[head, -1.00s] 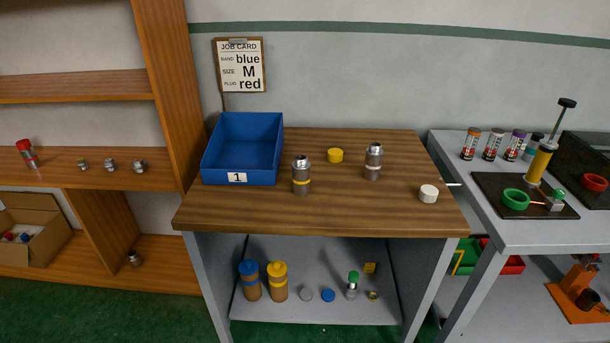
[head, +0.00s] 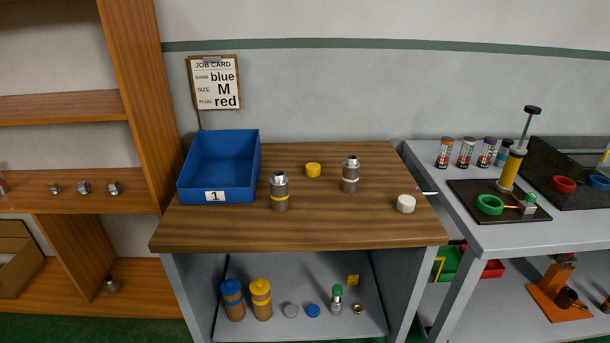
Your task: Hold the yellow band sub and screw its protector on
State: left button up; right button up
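The yellow band sub (head: 280,203) stands upright on the wooden workbench, a grey metal cylinder with a yellow ring and a narrower bright threaded top. A yellow cap (head: 313,170), which looks like a protector, lies on the bench behind it and to the right. A white cap (head: 405,204) lies near the bench's right edge. A second grey sub (head: 351,178) with a whitish band stands upright to the right of the yellow cap. Nothing covers the top of either sub. Neither of my grippers shows in the head view.
A blue bin (head: 190,193) marked 1 fills the bench's left back. A grey side table (head: 493,237) with a grease pump stands right. The bench's front (head: 320,228) is clear.

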aim_at(278, 183)
jog(key=i+l+u, duration=0.15)
jog(key=u, duration=0.3)
jog(key=i+l+u, duration=0.1)
jog(key=l+u, duration=0.15)
jog(key=u, duration=0.2)
